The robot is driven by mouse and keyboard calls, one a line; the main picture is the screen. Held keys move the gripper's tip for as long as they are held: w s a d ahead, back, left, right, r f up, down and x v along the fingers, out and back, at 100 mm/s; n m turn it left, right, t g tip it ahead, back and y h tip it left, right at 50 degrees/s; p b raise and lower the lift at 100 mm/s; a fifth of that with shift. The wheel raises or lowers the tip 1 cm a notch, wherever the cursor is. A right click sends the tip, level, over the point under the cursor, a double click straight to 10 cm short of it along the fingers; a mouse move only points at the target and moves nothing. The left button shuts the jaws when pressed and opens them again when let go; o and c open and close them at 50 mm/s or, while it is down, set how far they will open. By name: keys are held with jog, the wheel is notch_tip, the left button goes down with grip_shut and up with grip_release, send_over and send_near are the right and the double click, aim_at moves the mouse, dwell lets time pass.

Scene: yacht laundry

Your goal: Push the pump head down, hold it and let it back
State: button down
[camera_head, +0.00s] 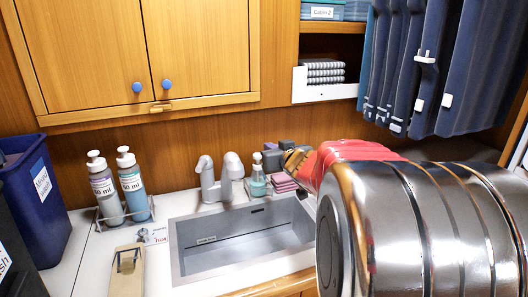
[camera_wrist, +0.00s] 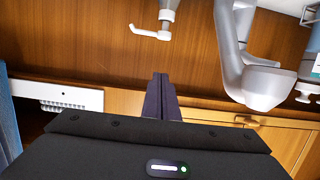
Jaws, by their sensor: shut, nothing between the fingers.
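A small teal soap bottle (camera_head: 258,183) with a pale pump top stands behind the sink, right of the tap. In the wrist view, which looks upside down, a white pump head (camera_wrist: 150,33) with a side spout shows at the top centre; the bottle is out of that frame. Two larger pump bottles, one grey (camera_head: 106,190) and one blue (camera_head: 133,185), stand in a wire rack left of the sink. My gripper (camera_wrist: 161,77) is shut and empty, its dark fingertips apart from the pump head in the picture. My arm covers the right of the head view.
The grey tap (camera_head: 218,178) stands left of the soap bottle, and shows close at right in the wrist view (camera_wrist: 252,80). Pink cloths (camera_head: 283,183) and dark items crowd its right side. The sink basin (camera_head: 230,240) is empty. Blue garments (camera_head: 420,65) hang above right.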

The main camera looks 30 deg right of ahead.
jog(key=w+d+f, duration=0.2)
jog(key=w+f, duration=0.4)
jog(key=w, duration=0.3)
jog(key=shift+d, duration=0.2)
dwell(0.3)
jog(key=shift+w+f, duration=0.1)
